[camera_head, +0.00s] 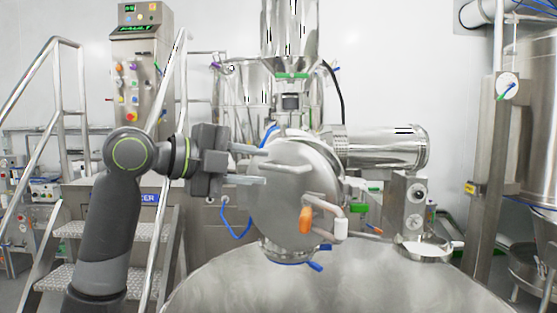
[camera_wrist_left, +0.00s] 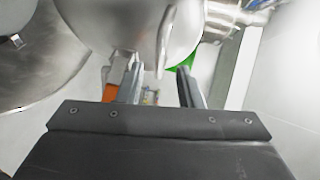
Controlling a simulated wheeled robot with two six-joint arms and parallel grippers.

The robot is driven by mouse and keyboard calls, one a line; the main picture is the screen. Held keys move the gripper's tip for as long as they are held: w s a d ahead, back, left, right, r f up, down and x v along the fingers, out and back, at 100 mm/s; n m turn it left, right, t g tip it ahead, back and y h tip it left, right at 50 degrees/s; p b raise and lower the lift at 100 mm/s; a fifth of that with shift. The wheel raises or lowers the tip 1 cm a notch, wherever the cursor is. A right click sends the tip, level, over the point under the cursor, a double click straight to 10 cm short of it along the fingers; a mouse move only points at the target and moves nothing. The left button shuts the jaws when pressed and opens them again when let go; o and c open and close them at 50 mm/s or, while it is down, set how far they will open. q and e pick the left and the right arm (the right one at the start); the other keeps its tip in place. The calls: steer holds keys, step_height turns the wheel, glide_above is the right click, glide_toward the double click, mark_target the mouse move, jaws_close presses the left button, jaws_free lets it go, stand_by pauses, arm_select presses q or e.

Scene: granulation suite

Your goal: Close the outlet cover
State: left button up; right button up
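The outlet cover (camera_head: 285,205) is a round, shiny metal disc in the middle of the head view. It stands upright in front of the machine's outlet housing, whose rim shows behind its upper right edge. I cannot tell whether it touches the housing. My right gripper is not in view.
A large rounded metal surface (camera_head: 335,285) fills the bottom foreground. A horizontal metal cylinder (camera_head: 385,148) extends right behind the cover. A metal bracket with a ring (camera_head: 412,205) stands at the right. Steps with railings (camera_head: 125,235) stand behind my left arm.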

mark_target(274, 169)
arm_select(q)
steer(key=p+x, duration=0.1)
steer(key=x, duration=0.4)
steer(key=shift+w+d+f+p, duration=0.1)
steer(key=shift+w+d+p, duration=0.1)
steer(key=shift+p, duration=0.1)
steer(key=shift+c, duration=0.3)
steer(key=c, duration=0.5)
jaws_close()
